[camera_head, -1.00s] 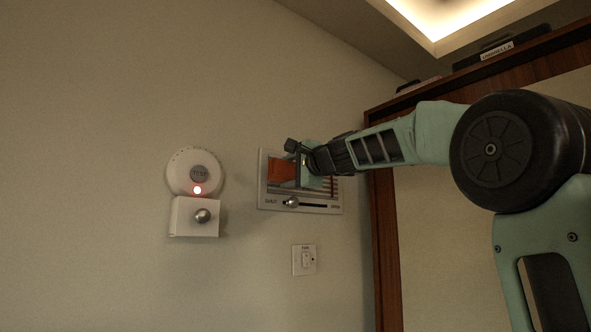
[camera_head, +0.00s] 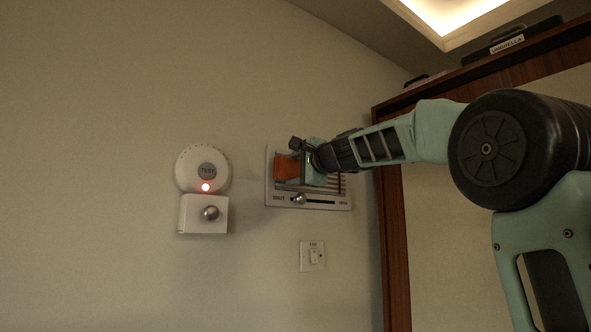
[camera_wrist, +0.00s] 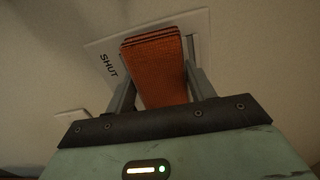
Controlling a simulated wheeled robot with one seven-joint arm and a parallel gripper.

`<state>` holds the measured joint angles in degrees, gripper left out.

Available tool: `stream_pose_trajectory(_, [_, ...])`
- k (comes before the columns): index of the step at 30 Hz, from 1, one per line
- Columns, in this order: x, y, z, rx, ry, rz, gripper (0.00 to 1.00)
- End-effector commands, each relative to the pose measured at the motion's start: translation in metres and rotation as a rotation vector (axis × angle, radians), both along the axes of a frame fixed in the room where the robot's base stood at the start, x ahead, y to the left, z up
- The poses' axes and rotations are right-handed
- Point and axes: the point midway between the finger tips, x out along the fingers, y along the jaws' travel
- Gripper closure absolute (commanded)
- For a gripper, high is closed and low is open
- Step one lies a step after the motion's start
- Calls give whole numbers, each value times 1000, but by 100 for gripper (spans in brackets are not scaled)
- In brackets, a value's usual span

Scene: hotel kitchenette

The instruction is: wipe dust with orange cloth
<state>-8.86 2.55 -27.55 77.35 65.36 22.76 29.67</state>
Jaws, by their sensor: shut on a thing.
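The orange cloth (camera_head: 286,168) is folded and lies against the left part of a wall vent panel (camera_head: 270,197), which has slats and a slider marked SHUT at its left end. My gripper (camera_head: 304,161) is in front of the panel, shut on the cloth. In the wrist view the cloth (camera_wrist: 158,66) stands out between the two fingers, over the panel (camera_wrist: 104,48) near the word SHUT. I cannot make out any dust; the cloth and gripper hide part of the slats.
A white round alarm (camera_head: 204,168) with a TEST button and red light is left of the panel, above a white box with a knob (camera_head: 210,213). A small switch plate (camera_head: 312,256) is below. A wooden frame (camera_head: 394,240) stands close right. The wall at left is bare.

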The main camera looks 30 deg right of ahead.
Motion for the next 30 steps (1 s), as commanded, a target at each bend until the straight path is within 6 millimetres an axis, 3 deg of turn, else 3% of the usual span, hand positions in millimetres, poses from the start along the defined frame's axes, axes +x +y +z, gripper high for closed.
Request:
stream_pose_trajectory(24, [15, 0, 0, 0, 1, 0, 64])
stream_pose_trajectory(30, [15, -12, -2, 0, 0, -3, 64])
